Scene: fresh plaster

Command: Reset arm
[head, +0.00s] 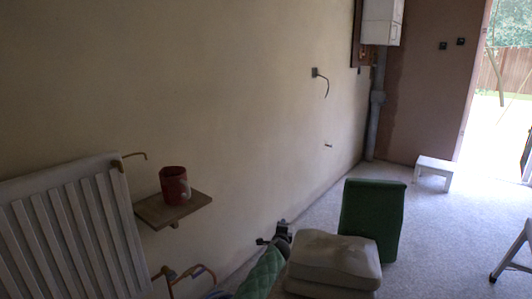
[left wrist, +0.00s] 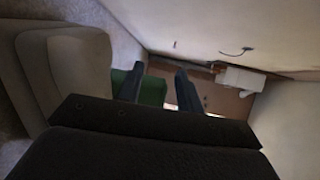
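My left gripper (head: 274,239) shows at the bottom middle of the head view, between the plastered wall and the beige cushion seat (head: 333,261). In the left wrist view its two dark fingers (left wrist: 157,87) stand apart, with nothing between them but the background. The gripper is open and empty. The cushion seat also shows at the left of the left wrist view (left wrist: 70,65). My right gripper is in neither view.
A green chair back (head: 371,220) stands behind the cushion. A wooden shelf (head: 150,213) on the wall holds a red can (head: 174,185), beside a white radiator (head: 70,235). A white stool (head: 434,169) stands near the doorway. Floor on the right is mostly clear.

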